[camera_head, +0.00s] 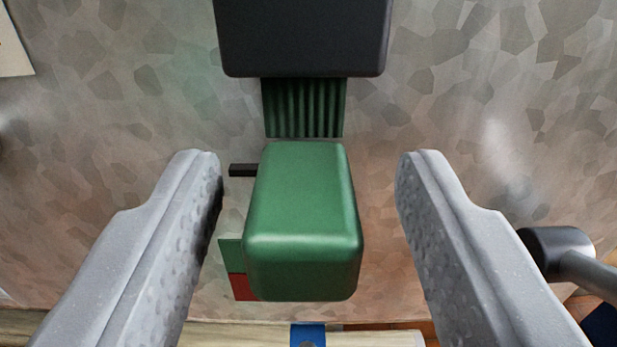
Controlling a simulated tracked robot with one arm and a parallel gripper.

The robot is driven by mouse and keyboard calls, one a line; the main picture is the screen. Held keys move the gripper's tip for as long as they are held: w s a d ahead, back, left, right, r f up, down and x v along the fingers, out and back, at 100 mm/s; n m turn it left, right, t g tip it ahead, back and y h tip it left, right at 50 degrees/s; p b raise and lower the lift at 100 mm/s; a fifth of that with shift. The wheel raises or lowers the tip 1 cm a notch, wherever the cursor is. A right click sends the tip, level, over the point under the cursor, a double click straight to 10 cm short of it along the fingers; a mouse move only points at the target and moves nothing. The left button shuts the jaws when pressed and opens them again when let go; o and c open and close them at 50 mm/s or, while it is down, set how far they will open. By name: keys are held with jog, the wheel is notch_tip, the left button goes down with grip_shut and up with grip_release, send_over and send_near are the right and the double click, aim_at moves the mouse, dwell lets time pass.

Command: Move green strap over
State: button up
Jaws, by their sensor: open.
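A green block (303,215), likely the green strap of the task, stands out from a mottled grey metal surface at the middle of the view. Above it is a dark green ribbed piece (304,107) that runs up under a black block (302,36). My gripper (309,165) is open, with one grey finger on each side of the green block. A gap shows between each finger and the block, wider on the right. Neither finger appears to touch it. What lies behind the green block is hidden.
A short black bar (243,170) sticks out left of the green block. A green and red label (242,287) sits behind its lower left. A dark round-ended rod (557,250) is at right, close to the right finger. A blue piece (308,335) shows at the bottom edge.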

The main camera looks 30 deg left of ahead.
grip_shut()
notch_tip(320, 180, down, 6)
jog(key=shift+r+b, duration=0.2)
jog(key=shift+b, duration=0.65)
grip_release()
jog(key=shift+r, duration=0.1)
jog(key=shift+s+d, duration=0.1)
jog(key=b+v, duration=0.1)
jog(key=v, duration=1.2)
jog(key=shift+s+d, duration=0.2)
